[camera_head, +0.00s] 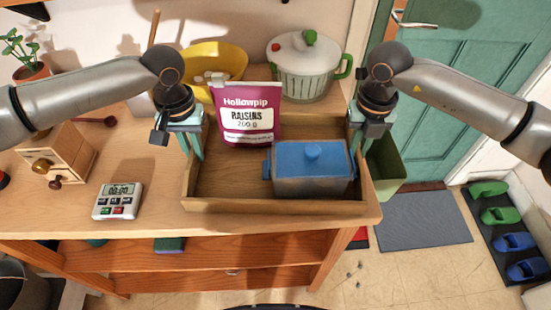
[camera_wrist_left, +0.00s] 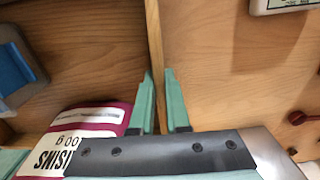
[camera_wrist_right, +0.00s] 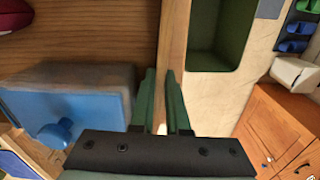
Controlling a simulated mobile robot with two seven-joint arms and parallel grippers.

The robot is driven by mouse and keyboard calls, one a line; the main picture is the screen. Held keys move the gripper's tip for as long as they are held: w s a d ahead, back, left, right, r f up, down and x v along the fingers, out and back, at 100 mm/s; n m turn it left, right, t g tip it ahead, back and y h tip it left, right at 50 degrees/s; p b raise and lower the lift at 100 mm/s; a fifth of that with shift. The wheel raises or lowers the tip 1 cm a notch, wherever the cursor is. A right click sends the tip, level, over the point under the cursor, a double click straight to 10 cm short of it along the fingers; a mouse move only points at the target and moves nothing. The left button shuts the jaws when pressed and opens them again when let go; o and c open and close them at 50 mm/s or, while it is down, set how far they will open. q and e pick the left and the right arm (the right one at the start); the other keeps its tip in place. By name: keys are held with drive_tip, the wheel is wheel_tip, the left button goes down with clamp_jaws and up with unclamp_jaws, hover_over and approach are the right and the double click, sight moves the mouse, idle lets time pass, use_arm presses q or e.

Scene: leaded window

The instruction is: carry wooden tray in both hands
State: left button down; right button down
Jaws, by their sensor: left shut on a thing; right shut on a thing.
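The wooden tray (camera_head: 228,203) is on the wooden counter near its right end. A purple raisins bag (camera_head: 248,108) stands in it at the back left. A blue-lidded grey box (camera_head: 311,168) sits in it at the front right. My left gripper (camera_head: 198,150) is shut on the tray's left wall, which runs between its fingers in the left wrist view (camera_wrist_left: 157,90). My right gripper (camera_head: 362,145) is shut on the tray's right wall, also seen between the fingers in the right wrist view (camera_wrist_right: 162,85). I cannot tell whether the tray touches the counter.
A timer (camera_head: 118,201) and a wooden box with a knob (camera_head: 62,158) are left of the tray. A yellow bowl (camera_head: 222,62) and a white-green pot (camera_head: 303,65) stand behind. A green bin (camera_head: 388,165) is right of the counter, near a grey mat (camera_head: 423,221) on the floor.

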use_arm(q)
drive_tip(key=shift+r, duration=0.2)
use_arm(e)
drive_tip(key=shift+r, duration=0.2)
